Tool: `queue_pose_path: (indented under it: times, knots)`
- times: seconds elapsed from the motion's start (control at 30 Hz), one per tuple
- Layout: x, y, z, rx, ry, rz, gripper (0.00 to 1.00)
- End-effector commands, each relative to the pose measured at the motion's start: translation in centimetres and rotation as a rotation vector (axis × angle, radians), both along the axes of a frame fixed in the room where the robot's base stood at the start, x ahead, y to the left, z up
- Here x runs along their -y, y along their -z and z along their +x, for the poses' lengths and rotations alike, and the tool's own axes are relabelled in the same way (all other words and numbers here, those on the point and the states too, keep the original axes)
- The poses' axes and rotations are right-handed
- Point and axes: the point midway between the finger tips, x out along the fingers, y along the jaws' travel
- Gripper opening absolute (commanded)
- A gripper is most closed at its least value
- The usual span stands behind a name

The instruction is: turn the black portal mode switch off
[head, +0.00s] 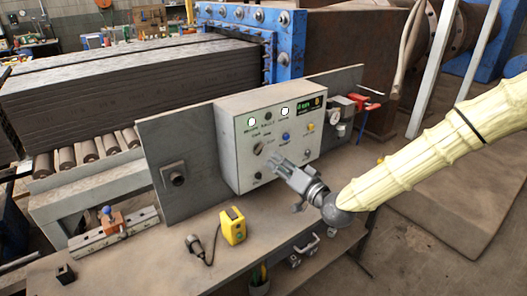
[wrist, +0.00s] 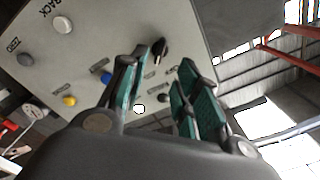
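A grey control box (head: 270,135) stands on the bench with lamps, buttons and switches on its front. In the wrist view a black switch knob (wrist: 159,48) stands out from the panel, just beyond my fingertips. Its label is too blurred to read, so I cannot tell whether it is the portal mode switch. My gripper (head: 277,163) is in front of the panel's lower part. In the wrist view my gripper (wrist: 164,62) is open, with a gap between its green-padded fingers. Nothing is held, and I cannot see the fingers touching the knob.
The panel also has a blue button (head: 286,136) and a yellow button (head: 310,128). On the bench lie a yellow tape measure (head: 232,226) and a dark corded device (head: 197,247). A red vise-like part (head: 364,104) is right of the box.

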Motion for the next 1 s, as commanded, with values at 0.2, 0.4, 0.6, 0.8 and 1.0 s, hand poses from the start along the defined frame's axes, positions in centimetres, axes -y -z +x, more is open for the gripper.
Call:
queue_pose_path:
  times: [0.2,0.4,0.6,0.8,1.0]
  knots:
    - [-2.2,-0.3,2.9,-0.001,-0.001,-0.003,0.32]
    - [-3.8,-0.1,5.2,-0.002,-0.001,-0.003,0.32]
    - [-4.7,-0.1,6.4,-0.001,0.0,-0.002,0.32]
    - [-5.0,0.1,6.7,-0.002,-0.001,-0.001,0.32]
    - [-4.9,0.1,6.7,-0.002,0.0,-0.002,0.25]
